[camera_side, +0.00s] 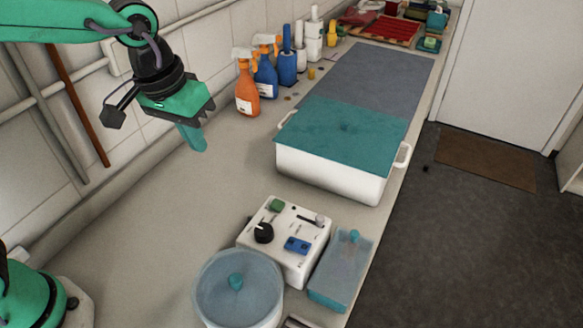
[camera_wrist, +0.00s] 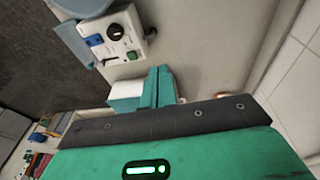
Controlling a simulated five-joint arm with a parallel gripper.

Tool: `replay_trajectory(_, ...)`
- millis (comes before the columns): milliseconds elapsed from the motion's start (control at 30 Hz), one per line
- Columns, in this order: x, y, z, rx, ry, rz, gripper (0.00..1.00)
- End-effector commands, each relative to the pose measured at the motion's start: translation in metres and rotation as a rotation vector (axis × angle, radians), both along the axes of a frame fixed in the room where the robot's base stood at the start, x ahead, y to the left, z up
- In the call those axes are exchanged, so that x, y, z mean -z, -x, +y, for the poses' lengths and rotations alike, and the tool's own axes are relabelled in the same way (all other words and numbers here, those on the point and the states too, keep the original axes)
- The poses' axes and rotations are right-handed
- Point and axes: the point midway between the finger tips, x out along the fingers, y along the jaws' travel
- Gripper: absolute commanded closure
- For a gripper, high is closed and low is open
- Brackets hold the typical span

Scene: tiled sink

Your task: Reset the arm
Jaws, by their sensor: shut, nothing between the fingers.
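My gripper (camera_side: 193,138) hangs in the air at the upper left in the side view, above the counter (camera_side: 165,215) and near the tiled wall. Its green fingers are together with nothing between them. In the wrist view the shut fingers (camera_wrist: 157,88) point up the picture from the dark edge of my wrist. The gripper touches nothing in either view.
A white basin with a teal cover (camera_side: 335,190) stands right of my gripper. Spray bottles (camera_side: 247,90) line the wall behind. A control box (camera_side: 285,240), a round lidded pot (camera_side: 237,290) and a lidded box (camera_side: 340,270) stand in front. The counter's left-middle is clear.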

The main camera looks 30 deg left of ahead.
Motion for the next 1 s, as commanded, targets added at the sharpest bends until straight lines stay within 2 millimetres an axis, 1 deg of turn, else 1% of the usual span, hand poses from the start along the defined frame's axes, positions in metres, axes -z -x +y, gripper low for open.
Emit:
replay_trajectory(33,-0.005,0.005,0.013,-0.007,0.003,-0.019,1.00)
replay_trajectory(200,-0.014,0.022,0.051,-0.009,0.002,-0.077,1.00)
replay_trajectory(400,-0.019,0.047,0.089,-0.013,-0.009,-0.145,1.00)
replay_trajectory(600,-0.017,0.074,0.121,-0.018,-0.033,-0.212,1.00)
replay_trajectory(800,-0.011,0.098,0.144,-0.021,-0.064,-0.269,1.00)
replay_trajectory(1000,-0.006,0.110,0.154,-0.023,-0.084,-0.297,1.00)
